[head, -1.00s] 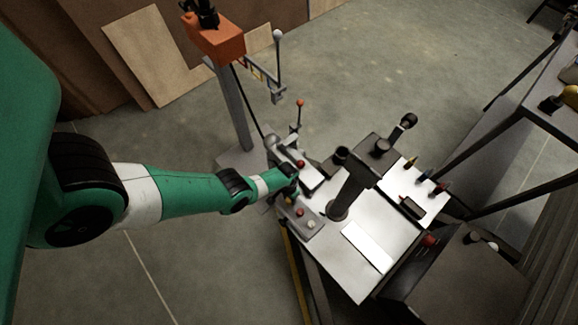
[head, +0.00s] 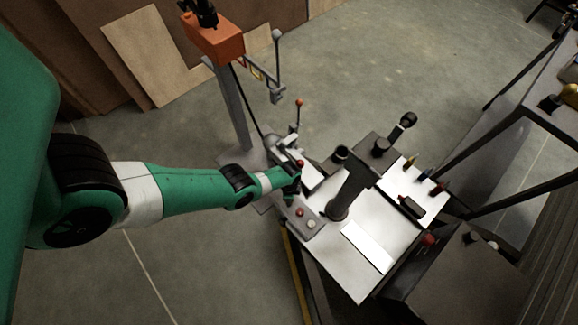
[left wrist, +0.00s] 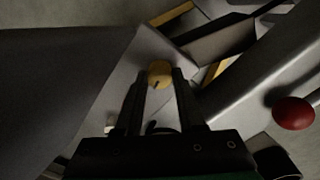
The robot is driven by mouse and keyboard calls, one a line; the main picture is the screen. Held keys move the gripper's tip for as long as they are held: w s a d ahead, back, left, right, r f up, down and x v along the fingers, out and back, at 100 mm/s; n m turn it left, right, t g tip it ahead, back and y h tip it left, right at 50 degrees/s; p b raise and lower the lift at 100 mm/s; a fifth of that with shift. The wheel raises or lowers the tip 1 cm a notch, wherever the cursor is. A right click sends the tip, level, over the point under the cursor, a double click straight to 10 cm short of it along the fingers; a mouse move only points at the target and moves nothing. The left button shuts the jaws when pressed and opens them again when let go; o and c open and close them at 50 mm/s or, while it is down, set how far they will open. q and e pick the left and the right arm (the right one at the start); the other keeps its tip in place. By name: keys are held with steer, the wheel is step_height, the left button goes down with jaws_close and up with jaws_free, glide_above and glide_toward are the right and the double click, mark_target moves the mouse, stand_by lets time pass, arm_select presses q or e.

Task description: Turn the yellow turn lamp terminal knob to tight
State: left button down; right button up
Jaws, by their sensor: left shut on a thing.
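The yellow knob (left wrist: 160,72) shows in the left wrist view, round with a dark mark on its face. It sits on a grey panel (left wrist: 152,45), between the tips of my left gripper (left wrist: 161,80). The two dark fingers are shut on the knob from either side. In the head view my left gripper (head: 292,184) is at the left edge of the workbench and hides the knob. My right gripper is not in view.
A red ball (left wrist: 294,112) on a grey part is right of the fingers. The white bench (head: 358,278) carries a dark upright post (head: 352,188) and a control box (head: 300,222) with buttons. An orange-topped stand (head: 215,38) is behind.

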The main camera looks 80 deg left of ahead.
arm_select(q)
steer(key=m, duration=0.3)
steer(key=shift+m, duration=2.4)
steer(key=c, duration=0.5)
jaws_free()
steer(key=r+p, duration=1.1)
steer(key=shift+w+a+r, duration=0.1)
steer(key=shift+w+r, duration=0.1)
steer(key=shift+r, duration=0.1)
